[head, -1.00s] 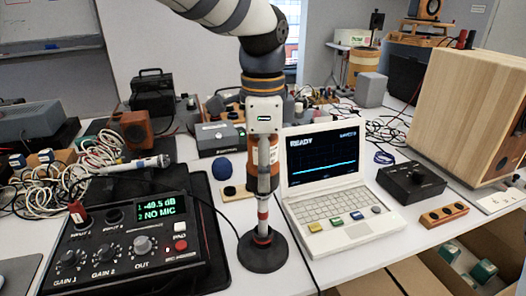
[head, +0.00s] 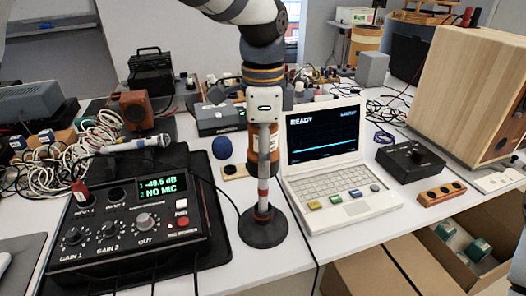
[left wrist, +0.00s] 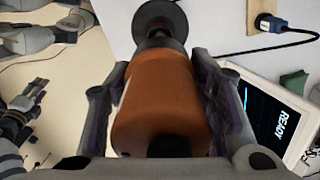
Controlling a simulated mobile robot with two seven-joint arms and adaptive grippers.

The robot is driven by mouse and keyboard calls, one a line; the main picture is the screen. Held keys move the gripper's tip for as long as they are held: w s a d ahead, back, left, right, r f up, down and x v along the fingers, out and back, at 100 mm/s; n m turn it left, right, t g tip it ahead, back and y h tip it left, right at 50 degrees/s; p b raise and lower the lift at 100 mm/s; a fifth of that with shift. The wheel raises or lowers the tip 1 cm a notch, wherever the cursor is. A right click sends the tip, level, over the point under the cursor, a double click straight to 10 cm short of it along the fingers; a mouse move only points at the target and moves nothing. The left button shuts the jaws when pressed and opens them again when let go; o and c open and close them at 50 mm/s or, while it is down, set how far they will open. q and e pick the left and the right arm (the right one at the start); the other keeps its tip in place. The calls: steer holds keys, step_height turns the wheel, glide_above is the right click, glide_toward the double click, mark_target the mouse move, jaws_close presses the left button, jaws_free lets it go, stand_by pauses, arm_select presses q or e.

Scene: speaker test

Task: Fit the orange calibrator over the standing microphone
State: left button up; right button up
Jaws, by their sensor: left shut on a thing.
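My left gripper (head: 263,178) points straight down and is shut on the orange calibrator (left wrist: 155,100). The calibrator is a thick orange cylinder between the two fingers in the left wrist view. In the head view only orange slivers of it (head: 252,140) show behind the fingers. The microphone's stand has a round black base (head: 263,232) and a thin post with a red band, directly below the gripper. The base also shows beyond the calibrator in the left wrist view (left wrist: 163,17). The microphone's top is hidden, so I cannot tell whether the calibrator is around it or above it.
A white laptop (head: 345,192) reading READY stands close on the right. A black mixer (head: 130,235) reading NO MIC lies on the left, with coiled white cables (head: 85,145) behind it. Boxes stand at the lower right.

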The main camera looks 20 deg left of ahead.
arm_select(q)
steer(key=shift+f, duration=0.45)
stand_by(0.3)
steer(key=o, duration=1.5)
